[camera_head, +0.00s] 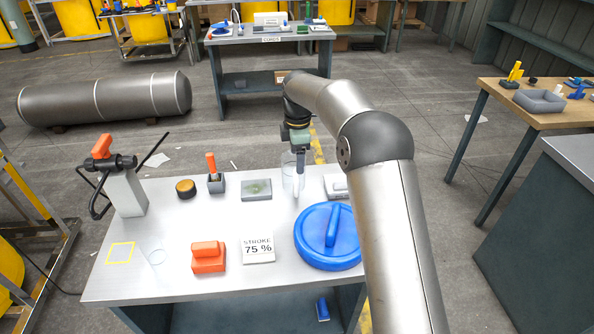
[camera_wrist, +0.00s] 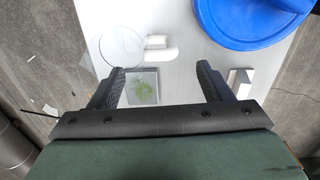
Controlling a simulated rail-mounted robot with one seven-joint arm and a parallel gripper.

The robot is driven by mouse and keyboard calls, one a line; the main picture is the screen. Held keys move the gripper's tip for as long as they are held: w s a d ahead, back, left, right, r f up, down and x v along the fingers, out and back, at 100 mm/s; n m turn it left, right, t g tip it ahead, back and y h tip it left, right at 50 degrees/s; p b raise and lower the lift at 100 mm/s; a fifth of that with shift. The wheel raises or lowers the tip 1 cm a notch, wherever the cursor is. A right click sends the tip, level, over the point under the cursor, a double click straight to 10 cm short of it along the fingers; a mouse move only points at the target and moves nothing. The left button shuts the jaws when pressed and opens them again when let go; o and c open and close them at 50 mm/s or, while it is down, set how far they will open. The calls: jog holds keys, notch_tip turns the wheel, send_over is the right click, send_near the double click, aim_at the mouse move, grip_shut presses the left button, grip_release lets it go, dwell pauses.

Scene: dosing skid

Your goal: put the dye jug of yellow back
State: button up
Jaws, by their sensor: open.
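A clear jug (camera_head: 288,178) with a white handle (camera_head: 296,190) stands at the back of the metal table, right of centre. I see no yellow contents in it, so I cannot tell if it is the yellow dye jug. My gripper (camera_head: 299,154) hangs over that area, partly overlapping the jug in the head view. In the wrist view, my gripper (camera_wrist: 160,69) is open with nothing between its fingers. The jug's round rim (camera_wrist: 122,47) and white handle (camera_wrist: 160,48) lie just beyond the fingertips, apart from them. A yellow square outline (camera_head: 121,253) is at the table's front left.
A grey plate with a green patch (camera_head: 256,190) lies left of the jug. A large blue lid (camera_head: 328,236), a "STROKE 75 %" sign (camera_head: 258,249) and a red-orange block (camera_head: 208,258) occupy the front. A pump-like unit (camera_head: 122,180) stands at left. The front-left tabletop is mostly clear.

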jog(key=shift+r, duration=1.15)
jog(key=shift+s+d+r, duration=0.15)
jog(key=s+d+r+m, duration=0.3)
jog(key=s+d+m, duration=0.25)
jog(key=s, duration=0.35)
jog(key=s+d+r+m, duration=0.3)
jog(key=s+d+m, duration=0.25)
jog(key=s, duration=0.35)
jog(key=s+d+f+m, duration=0.3)
jog(key=s+m, duration=0.1)
jog(key=s, duration=0.7)
jog(key=s+d+f+m, duration=0.3)
jog(key=s+d+m, duration=0.1)
jog(key=s, duration=0.7)
jog(key=shift+s+d+f+m, duration=0.15)
jog(key=shift+d+m, duration=0.05)
jog(key=shift+m, duration=0.5)
